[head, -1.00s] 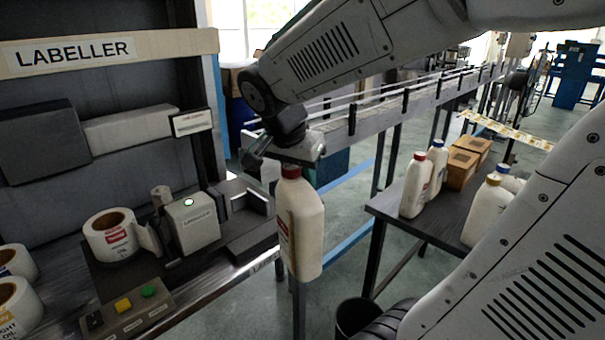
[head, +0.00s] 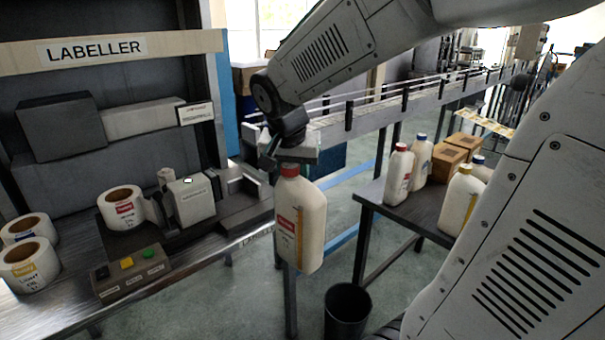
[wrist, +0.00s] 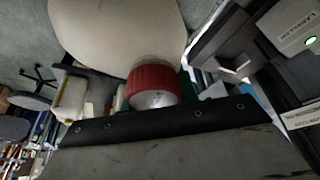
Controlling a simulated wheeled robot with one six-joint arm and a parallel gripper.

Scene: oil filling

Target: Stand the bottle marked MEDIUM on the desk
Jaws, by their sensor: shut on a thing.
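My gripper (head: 290,160) is shut on the red cap of a cream bottle (head: 308,228) and holds it upright in the air between the labeller bench and the desk. The bottle has a label with a red patch; its word is too small to read. In the wrist view the red cap (wrist: 152,86) sits at the gripper's edge. The desk (head: 392,213) is the dark table at right. On it stand a red-capped bottle (head: 398,178), a blue-capped bottle (head: 421,160) and a yellow-capped bottle (head: 459,203), with another blue-capped bottle (head: 480,170) behind.
Cardboard boxes (head: 449,160) stand at the back of the desk. A black bin (head: 347,310) is on the floor below the bottle. The labeller (head: 190,200), label rolls (head: 121,208) and a button box (head: 129,271) are at left. A conveyor (head: 370,113) runs behind.

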